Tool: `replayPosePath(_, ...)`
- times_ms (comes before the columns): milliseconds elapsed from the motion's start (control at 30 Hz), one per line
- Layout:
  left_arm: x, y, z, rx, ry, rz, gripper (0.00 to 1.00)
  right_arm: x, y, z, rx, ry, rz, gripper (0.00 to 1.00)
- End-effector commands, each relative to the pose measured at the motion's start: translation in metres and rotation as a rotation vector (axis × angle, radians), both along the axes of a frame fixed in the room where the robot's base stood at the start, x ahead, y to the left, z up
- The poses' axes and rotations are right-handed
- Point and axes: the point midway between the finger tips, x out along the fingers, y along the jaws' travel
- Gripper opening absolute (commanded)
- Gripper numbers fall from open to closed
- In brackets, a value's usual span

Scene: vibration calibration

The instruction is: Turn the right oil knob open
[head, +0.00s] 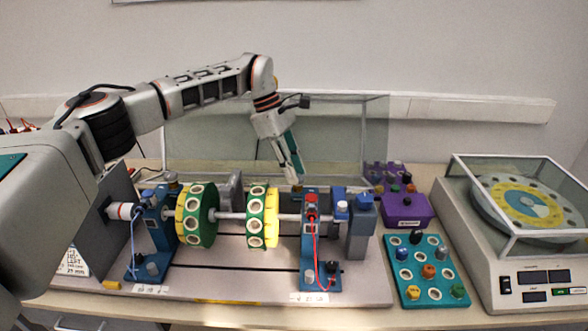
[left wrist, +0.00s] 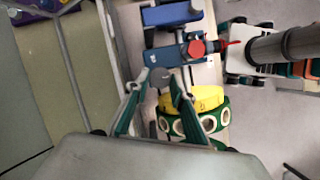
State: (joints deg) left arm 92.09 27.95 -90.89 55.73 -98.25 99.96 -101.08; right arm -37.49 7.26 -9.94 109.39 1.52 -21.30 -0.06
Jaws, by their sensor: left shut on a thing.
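My left gripper (head: 296,180) reaches down from behind to the top of the right blue bearing stand (head: 308,240). In the left wrist view its fingertips (left wrist: 157,80) close at the end of that blue stand (left wrist: 167,62), around a small grey piece that I take for the right oil knob. The knob is mostly hidden by the fingers, and its turn angle cannot be told. A red cap (head: 311,198) sits on the same stand, just in front of the fingers; it also shows in the left wrist view (left wrist: 196,48). My right gripper is in neither view.
Green-and-yellow rotor discs (head: 257,218) sit on the shaft left of the stand. A clear panel (head: 345,130) stands behind the rig. A teal tray of knobs (head: 438,296), a purple box (head: 405,210) and a turntable machine (head: 520,275) are at right.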

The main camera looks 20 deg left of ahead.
Motion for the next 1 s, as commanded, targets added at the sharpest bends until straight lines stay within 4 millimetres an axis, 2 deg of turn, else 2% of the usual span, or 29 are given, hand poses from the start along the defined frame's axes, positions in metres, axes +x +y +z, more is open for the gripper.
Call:
replayPosePath(400, 0.000, 0.000, -0.001, 0.000, 0.000, -0.009, 0.03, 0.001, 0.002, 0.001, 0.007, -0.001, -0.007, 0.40)
replayPosePath(433, 0.000, 0.000, -0.001, 0.000, 0.000, -0.009, 0.29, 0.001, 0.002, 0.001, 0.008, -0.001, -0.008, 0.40)
replayPosePath(500, 0.000, 0.000, -0.001, 0.000, 0.000, -0.008, 0.41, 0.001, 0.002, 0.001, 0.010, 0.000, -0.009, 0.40)
replayPosePath(833, 0.000, 0.000, 0.001, 0.000, 0.000, -0.006, 0.41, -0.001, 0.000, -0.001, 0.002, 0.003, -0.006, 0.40)
replayPosePath(1000, 0.001, 0.006, 0.015, 0.001, -0.002, -0.005, 0.41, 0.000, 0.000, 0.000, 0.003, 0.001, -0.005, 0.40)
